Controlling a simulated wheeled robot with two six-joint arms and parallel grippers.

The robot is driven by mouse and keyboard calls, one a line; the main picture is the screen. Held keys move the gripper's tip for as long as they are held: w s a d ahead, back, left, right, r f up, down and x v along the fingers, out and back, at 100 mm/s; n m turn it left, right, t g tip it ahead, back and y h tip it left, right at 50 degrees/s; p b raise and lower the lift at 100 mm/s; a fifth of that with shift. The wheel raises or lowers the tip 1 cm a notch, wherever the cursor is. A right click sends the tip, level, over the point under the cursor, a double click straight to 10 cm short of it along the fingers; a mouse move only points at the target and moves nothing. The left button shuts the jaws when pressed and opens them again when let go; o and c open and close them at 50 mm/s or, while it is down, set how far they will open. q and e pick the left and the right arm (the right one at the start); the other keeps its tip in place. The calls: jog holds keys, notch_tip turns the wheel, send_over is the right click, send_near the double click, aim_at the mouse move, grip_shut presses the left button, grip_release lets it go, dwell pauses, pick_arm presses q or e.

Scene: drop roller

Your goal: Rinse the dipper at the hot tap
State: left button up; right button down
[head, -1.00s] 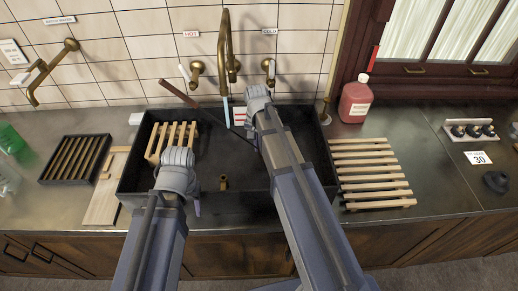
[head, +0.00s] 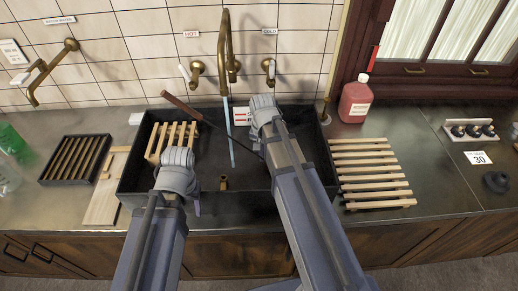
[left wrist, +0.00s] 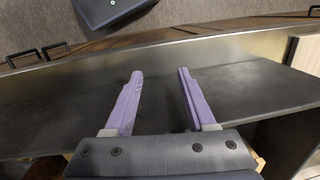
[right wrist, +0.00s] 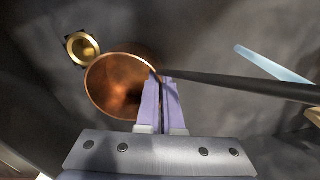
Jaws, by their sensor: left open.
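The dipper's dark handle (head: 200,119) slants across the sink (head: 150,200) from upper left to my right gripper (head: 264,112). In the right wrist view, my right gripper (right wrist: 160,85) is shut on the dipper's rod, just beside its copper cup (right wrist: 118,85). The cup is hidden in the head view. A pale blue stream (head: 231,145) falls from the brass hot tap's spout (head: 227,60). In the right wrist view the stream (right wrist: 270,62) is apart from the cup. My left gripper (head: 178,172) is open and empty over the sink's front left; it also shows in the left wrist view (left wrist: 160,75).
A brass drain fitting (head: 223,183) stands in the sink. A wooden rack (head: 172,138) sits at the sink's left; a slatted rack (head: 372,172) lies to the right. A red bottle (head: 355,100) stands behind. A dark slotted tray (head: 75,158) is on the left counter.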

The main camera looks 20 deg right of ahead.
jog(key=shift+s+d, duration=0.1)
jog(key=shift+s, duration=1.5)
pick_arm(q)
jog(key=shift+r, duration=0.1)
jog(key=shift+r+p, duration=1.95)
jog(key=shift+p, duration=0.05)
pick_arm(e)
jog(key=shift+s+d+r, duration=0.1)
jog(key=shift+s+r, duration=0.9)
jog(key=shift+s, duration=0.25)
jog(key=shift+s+d+r, duration=0.1)
jog(key=shift+s+r, duration=0.9)
jog(key=shift+s, duration=0.2)
pick_arm(q)
jog(key=shift+c, duration=0.2)
